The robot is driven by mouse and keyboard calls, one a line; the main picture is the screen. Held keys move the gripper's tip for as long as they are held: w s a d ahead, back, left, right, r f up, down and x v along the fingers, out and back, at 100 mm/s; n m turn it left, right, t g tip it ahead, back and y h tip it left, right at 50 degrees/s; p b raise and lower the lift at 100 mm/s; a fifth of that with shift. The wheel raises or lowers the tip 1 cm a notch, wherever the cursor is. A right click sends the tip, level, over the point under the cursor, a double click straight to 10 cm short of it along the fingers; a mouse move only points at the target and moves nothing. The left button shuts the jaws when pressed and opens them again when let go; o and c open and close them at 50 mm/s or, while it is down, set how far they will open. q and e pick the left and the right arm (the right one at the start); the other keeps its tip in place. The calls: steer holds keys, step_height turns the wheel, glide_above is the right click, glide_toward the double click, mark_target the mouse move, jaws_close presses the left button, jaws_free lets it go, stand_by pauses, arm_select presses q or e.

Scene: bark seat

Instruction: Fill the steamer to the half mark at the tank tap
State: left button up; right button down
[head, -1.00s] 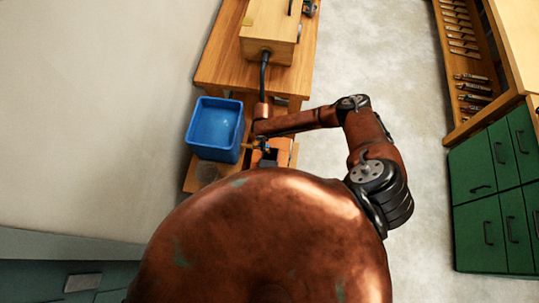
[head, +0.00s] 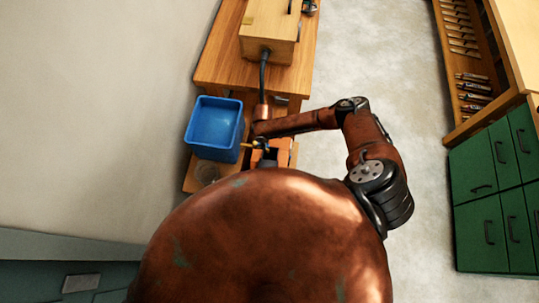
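A blue open-topped tank (head: 214,124) stands on a low wooden shelf at the left of the work stand. A small brass tap (head: 246,145) sticks out from its right side. An orange boxy thing (head: 281,146), perhaps the steamer, sits right of the tap. Its lower part is hidden, and no water level or half mark shows. My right arm reaches in from the right, and its dark gripper (head: 261,143) is beside the tap and over the orange thing. The fingers are too small to tell open from shut, or whether they touch the tap. My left gripper is not in view.
A wooden box (head: 268,32) on the wooden bench (head: 222,62) has a black hose running down to a copper fitting (head: 262,112). A round, clear-looking thing (head: 206,172) stands below the tank. Green drawers (head: 487,198) are at the right, with free floor between.

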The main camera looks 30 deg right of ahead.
steer(key=w+n+b, duration=0.1)
steer(key=n, duration=0.3)
steer(key=w+n+b, duration=0.2)
steer(key=n, duration=0.2)
steer(key=w+n+b, duration=0.2)
steer(key=n, duration=0.2)
steer(key=shift+r+n, duration=0.1)
steer(key=shift+n, duration=0.3)
steer(key=shift+w+d, duration=0.15)
steer(key=shift+d, duration=0.3)
stand_by(6.0)
